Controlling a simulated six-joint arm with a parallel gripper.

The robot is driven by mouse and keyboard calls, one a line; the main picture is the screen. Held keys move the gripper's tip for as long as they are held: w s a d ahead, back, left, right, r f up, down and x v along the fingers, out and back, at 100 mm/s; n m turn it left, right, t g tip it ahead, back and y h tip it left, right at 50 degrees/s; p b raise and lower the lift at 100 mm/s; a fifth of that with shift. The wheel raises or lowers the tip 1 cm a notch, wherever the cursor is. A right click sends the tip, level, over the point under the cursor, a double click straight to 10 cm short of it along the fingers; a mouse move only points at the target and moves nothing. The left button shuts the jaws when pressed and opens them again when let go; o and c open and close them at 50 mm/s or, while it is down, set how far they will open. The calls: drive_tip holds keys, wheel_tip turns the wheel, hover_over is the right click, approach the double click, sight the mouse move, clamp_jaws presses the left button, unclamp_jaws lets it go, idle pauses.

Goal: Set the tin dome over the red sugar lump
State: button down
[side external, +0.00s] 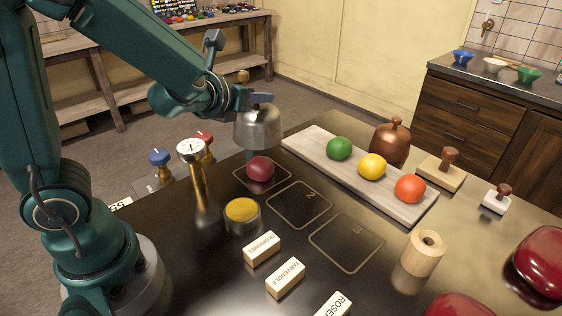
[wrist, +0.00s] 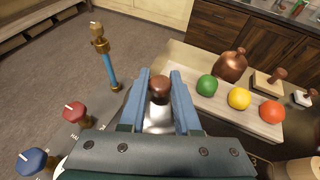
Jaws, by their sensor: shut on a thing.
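The tin dome (side external: 258,129) is silver and hangs upright in the air, held by its brown knob (wrist: 159,88). My gripper (side external: 260,99) is shut on that knob, with one blue finger on each side in the wrist view (wrist: 160,92). The red sugar lump (side external: 260,169) is a dark red rounded lump on an outlined square on the dark table. In the side view the dome is right above the lump, with a small gap between its rim and the lump. The lump is hidden in the wrist view, where the dome (wrist: 158,120) shows only partly.
A board (side external: 309,152) with green, yellow and orange-red balls lies to the right, a copper dome (side external: 391,143) behind it. A dial gauge on a brass post (side external: 197,175) and a yellow-topped tin (side external: 242,216) stand nearby. Squares 2 (side external: 300,205) and 3 (side external: 346,243) are empty.

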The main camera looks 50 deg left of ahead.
drive_tip(key=shift+f, duration=5.25)
drive_tip(key=c, duration=0.5)
unclamp_jaws()
drive_tip(key=shift+c, duration=0.2)
drive_tip(key=shift+r, duration=0.1)
